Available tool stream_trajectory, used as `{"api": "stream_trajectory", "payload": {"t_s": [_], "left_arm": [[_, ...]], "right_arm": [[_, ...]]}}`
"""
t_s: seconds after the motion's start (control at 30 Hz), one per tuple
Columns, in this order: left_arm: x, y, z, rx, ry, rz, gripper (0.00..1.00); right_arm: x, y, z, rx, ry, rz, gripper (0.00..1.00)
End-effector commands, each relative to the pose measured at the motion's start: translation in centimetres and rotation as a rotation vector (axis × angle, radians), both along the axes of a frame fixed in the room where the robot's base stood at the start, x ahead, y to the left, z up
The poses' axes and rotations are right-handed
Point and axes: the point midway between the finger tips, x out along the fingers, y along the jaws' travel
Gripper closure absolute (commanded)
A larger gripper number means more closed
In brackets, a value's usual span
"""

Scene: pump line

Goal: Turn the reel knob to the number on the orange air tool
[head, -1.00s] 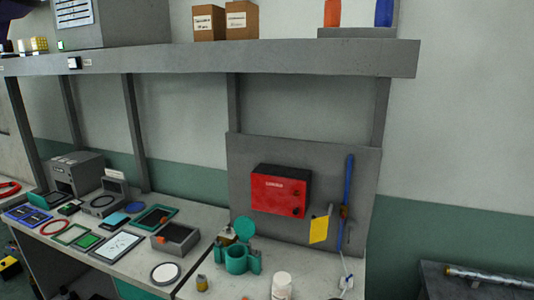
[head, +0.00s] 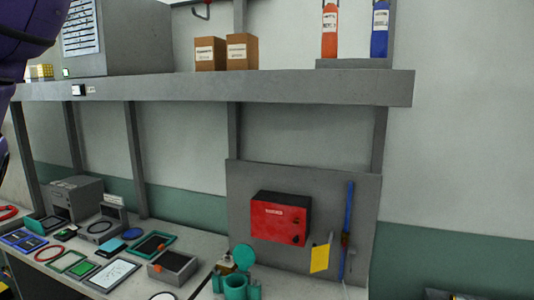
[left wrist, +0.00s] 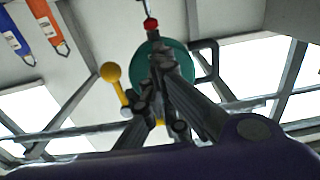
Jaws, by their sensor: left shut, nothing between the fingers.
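In the left wrist view, a round dark green body (left wrist: 178,55), which looks like the reel, hangs overhead with a black bracket at its right. A yellow ball-ended arm (left wrist: 110,73) shows at its left. My left gripper (left wrist: 160,58) is shut and empty, its fingers in front of the green body; I cannot tell whether they touch it. The fingers hide much of its face, and no knob number is readable. A labelled orange tool (head: 330,32) stands upright above the shelf in the head view, left of a blue one (head: 380,30). Its label is too small to read.
The long grey shelf (head: 240,90) crosses the head view and holds two cardboard boxes (head: 242,52). Below, a red box (head: 279,218) is mounted on a grey panel. The bench at lower left is crowded. The wall at right is clear.

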Motion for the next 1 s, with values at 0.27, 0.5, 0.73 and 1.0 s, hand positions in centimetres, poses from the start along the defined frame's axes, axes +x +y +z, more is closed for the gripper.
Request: {"api": "stream_trajectory", "payload": {"t_s": [0.27, 0.5, 0.73, 1.0], "left_arm": [[-1.2, 0.5, -0.9, 0.005, 0.012, 0.0, 1.0], [-4.1, 1.5, -0.6, 0.004, 0.007, -0.001, 1.0], [-5.4, 1.9, -0.7, 0.003, 0.008, -0.001, 1.0], [-5.5, 1.9, -0.6, 0.003, 0.008, -0.002, 1.0]], "right_arm": [[-0.1, 0.0, -0.2, 0.0, 0.004, 0.0, 0.67], [-0.1, 0.0, -0.1, 0.0, 0.002, 0.0, 0.67], [-0.1, 0.0, -0.1, 0.0, 0.002, 0.0, 0.67], [0.0, 0.0, -0.1, 0.0, 0.001, 0.0, 0.67]]}}
